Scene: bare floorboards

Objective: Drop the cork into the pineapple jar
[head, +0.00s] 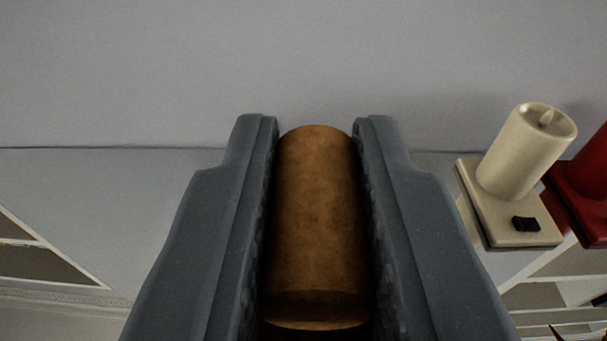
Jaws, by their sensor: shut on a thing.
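A brown cork (315,220), shaped like a cylinder, is in the middle of the head view. My gripper (317,135) is shut on it, with one dark grey finger against each long side. The cork's far end shows between the fingertips. No pineapple jar can be made out in this view.
A cream candle-shaped lamp (527,150) on a square base with a small black switch stands at the right. A red object (588,185) is beside it, cut off by the edge. A plain grey wall (300,60) fills the top. White-framed openings (45,250) show at lower left.

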